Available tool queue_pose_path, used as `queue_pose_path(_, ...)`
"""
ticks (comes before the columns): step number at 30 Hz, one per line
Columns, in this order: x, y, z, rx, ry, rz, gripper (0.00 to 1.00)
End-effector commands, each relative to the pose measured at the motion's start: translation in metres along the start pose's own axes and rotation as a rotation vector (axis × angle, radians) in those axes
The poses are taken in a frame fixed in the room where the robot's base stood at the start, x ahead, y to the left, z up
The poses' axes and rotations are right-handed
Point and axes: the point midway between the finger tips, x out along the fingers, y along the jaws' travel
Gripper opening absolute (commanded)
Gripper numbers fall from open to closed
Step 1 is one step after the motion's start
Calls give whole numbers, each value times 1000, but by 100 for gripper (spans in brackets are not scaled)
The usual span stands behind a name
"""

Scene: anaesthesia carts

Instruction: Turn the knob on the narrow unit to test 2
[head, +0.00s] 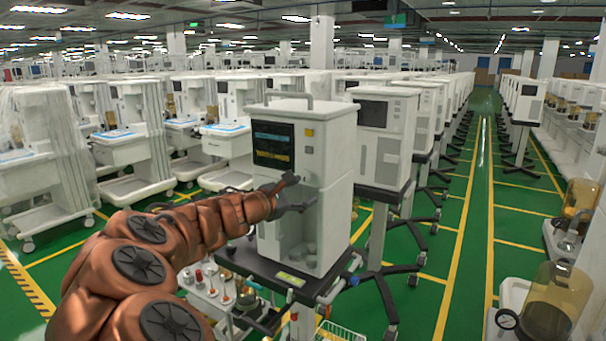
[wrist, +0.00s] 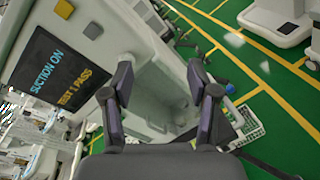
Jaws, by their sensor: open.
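The narrow unit (head: 332,145) is a tall white cabinet with a top handle, standing on a dark wheeled stand. Its dark screen (head: 273,145) is lit; in the wrist view the screen (wrist: 62,70) reads "SUCTION ON" and "TEST 1 PASS". My gripper (head: 297,193) is at the unit's front, below and right of the screen. In the wrist view my gripper (wrist: 160,78) has its fingers spread wide, with pale casing and a recess behind the gap. I cannot make out the knob in either view; my gripper hides part of the front.
Small bottles and a rail crowd the stand below. A white wire basket (wrist: 243,125) is at the lower right. Another similar unit (head: 385,135) stands close behind; green floor aisle lies right.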

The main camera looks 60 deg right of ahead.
Motion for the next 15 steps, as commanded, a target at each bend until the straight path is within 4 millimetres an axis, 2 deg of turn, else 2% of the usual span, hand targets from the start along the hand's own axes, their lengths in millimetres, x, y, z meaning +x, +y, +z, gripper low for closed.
queue_pose_path(1,11,15,-6,-93,-17,41,60)
queue_pose_path(6,32,42,-36,-335,-35,141,60)
queue_pose_path(10,38,50,-51,-420,-34,176,60)
queue_pose_path(15,47,52,-54,-441,-33,183,60)
